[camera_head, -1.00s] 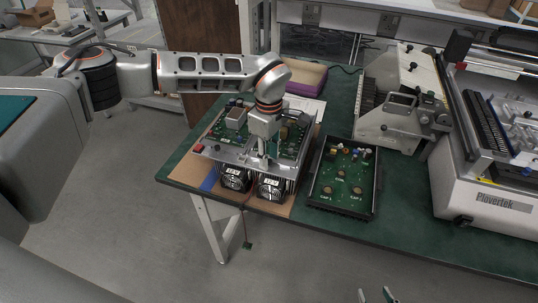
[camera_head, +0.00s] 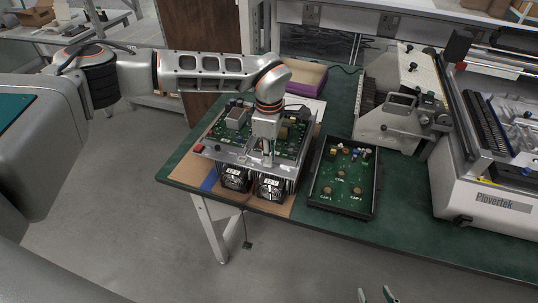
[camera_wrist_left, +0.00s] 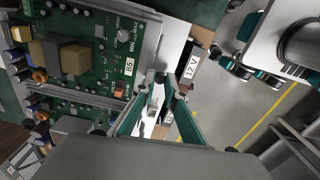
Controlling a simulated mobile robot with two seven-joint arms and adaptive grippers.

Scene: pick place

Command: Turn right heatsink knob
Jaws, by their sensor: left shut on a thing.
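The circuit board unit (camera_head: 290,142) stands on the green table, with a metal plate along its front and two black fans labelled 12V below. My left gripper (camera_head: 268,161) points down at the plate above the right fan (camera_head: 270,187). In the left wrist view its teal fingers (camera_wrist_left: 167,78) close together at the plate's edge, next to a 12V label (camera_wrist_left: 191,66). It is shut on the right heatsink knob, which is mostly hidden between the fingertips. My right gripper (camera_head: 376,296) shows only its fingertips at the bottom edge, apart and empty.
A black tray with a green board (camera_head: 342,180) lies right of the unit. A grey metal device (camera_head: 400,115) and a large Plovertek machine (camera_head: 490,200) stand further right. A grey knob (camera_wrist_left: 124,36) marked MIN and MAX sits on the board, apart from the fingers.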

